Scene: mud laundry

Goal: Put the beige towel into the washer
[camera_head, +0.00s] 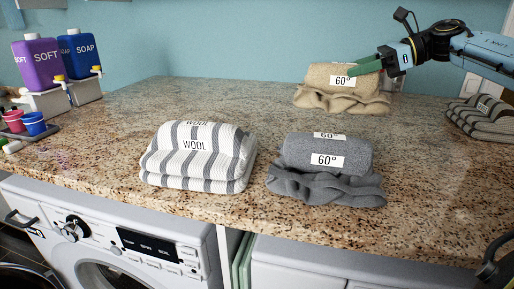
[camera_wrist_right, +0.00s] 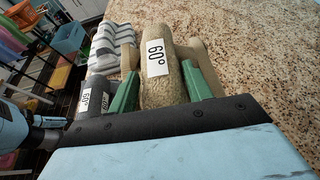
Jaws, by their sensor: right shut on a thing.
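The beige towel (camera_head: 318,76), a roll with a white 60° label on a folded layer, is at the back right of the counter in the head view. My right gripper (camera_head: 368,67) reaches it from the right. In the right wrist view, its green fingers (camera_wrist_right: 160,92) are on either side of the beige roll (camera_wrist_right: 158,88), shut on it. The roll still appears to be against the folded layer. A white washer (camera_head: 195,235) is under the counter at the lower left; only its upper front shows.
A striped wool towel (camera_head: 195,160) and a grey 60° towel (camera_head: 325,160) lie nearer on the granite counter (camera_head: 110,130). Another striped stack (camera_head: 485,118) is at the right. Purple (camera_head: 38,63) and blue (camera_head: 83,55) detergent bottles and cups stand at the left.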

